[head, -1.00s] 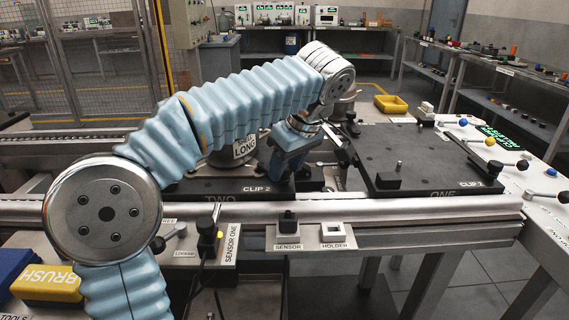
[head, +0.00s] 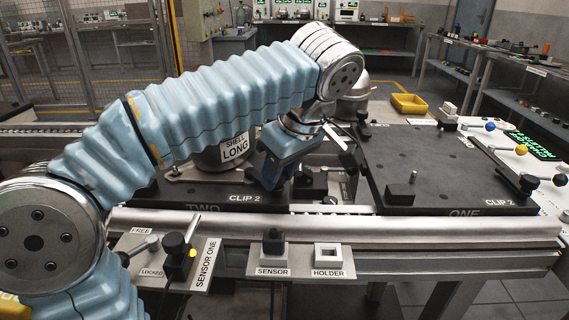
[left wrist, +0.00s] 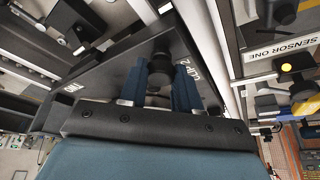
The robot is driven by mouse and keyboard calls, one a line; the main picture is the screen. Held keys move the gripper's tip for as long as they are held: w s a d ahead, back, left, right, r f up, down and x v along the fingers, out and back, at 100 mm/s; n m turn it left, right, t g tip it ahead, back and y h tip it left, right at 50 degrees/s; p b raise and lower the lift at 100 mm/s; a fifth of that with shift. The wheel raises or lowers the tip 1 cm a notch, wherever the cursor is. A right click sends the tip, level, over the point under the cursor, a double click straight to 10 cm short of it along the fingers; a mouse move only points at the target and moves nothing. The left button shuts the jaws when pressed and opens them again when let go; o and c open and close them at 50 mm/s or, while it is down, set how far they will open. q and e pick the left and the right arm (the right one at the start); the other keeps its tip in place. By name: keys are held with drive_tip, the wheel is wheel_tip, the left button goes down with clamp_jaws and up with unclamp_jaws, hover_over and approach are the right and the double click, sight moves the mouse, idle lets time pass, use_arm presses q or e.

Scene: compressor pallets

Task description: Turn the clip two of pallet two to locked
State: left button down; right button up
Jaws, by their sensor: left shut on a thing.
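Pallet two (head: 165,198) is a dark plate on the rail at the left, marked TWO and CLIP 2. A metal shell labelled LONG (head: 236,147) stands on it. My left gripper (head: 270,180) points down at the pallet's right front corner, beside the CLIP 2 lettering. In the left wrist view its two blue fingers (left wrist: 161,92) are shut on the dark clip two knob (left wrist: 158,70), one finger on each side. In the head view the gripper hides this clip, and I cannot tell whether it is free or locked. My right gripper is not in view.
Pallet one (head: 440,185) sits to the right on the same rail, with its own clips. In front are a sensor one panel (head: 150,262) with a lever marked FREE and LOCKED, a sensor block (head: 273,250) and a holder (head: 328,257). A yellow tray (head: 409,104) is behind.

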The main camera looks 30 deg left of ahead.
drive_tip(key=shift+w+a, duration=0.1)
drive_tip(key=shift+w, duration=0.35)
use_arm(q)
drive_tip(key=c, duration=0.8)
unclamp_jaws()
drive_tip(key=p+v, duration=0.2)
drive_tip(key=v, duration=0.5)
drive_tip(key=shift+d+r, duration=0.1)
drive_tip(key=shift+r, duration=0.15)
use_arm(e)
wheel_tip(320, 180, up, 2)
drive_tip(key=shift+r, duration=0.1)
use_arm(q)
drive_tip(key=shift+s, duration=0.1)
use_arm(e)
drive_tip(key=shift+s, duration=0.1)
